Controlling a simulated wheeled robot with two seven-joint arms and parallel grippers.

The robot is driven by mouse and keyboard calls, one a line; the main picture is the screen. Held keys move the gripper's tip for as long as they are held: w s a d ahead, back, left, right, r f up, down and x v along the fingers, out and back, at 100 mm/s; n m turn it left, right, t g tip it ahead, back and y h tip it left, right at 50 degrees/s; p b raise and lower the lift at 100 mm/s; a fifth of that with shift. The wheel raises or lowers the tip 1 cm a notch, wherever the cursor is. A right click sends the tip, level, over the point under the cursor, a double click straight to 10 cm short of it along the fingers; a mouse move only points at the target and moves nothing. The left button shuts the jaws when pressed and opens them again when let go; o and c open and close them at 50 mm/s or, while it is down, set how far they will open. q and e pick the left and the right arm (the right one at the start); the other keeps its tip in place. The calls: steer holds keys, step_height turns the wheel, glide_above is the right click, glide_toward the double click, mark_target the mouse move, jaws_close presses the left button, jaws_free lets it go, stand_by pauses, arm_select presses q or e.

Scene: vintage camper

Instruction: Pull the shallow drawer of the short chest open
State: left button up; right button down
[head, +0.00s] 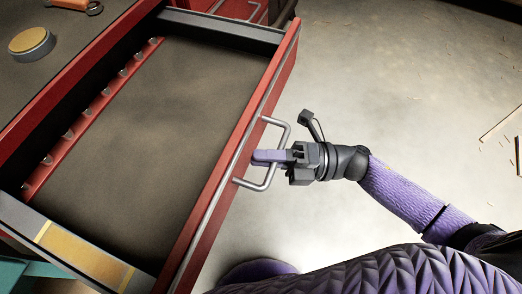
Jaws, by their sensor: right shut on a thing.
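The shallow drawer (165,115) of the red short chest (75,65) stands pulled out, and its dark, empty inside shows. Its red front carries a grey metal bar handle (280,123). My right gripper (262,157) reaches in from the right and is shut on the handle, with its purple fingers over the bar. My left gripper is not in view.
A round tin with a yellowish top (32,42) and an orange tool (75,5) lie on the chest top. Another handle (240,12) shows at the upper middle. The pale floor (400,85) to the right is mostly clear.

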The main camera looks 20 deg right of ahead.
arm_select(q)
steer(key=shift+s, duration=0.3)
arm_select(e)
steer(key=c, duration=0.7)
jaws_free()
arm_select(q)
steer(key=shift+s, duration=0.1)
arm_select(e)
steer(key=shift+o, duration=0.2)
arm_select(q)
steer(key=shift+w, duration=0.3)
arm_select(e)
steer(key=v, duration=1)
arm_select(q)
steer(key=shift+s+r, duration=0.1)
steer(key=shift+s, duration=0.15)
arm_select(e)
steer(key=shift+f, duration=0.15)
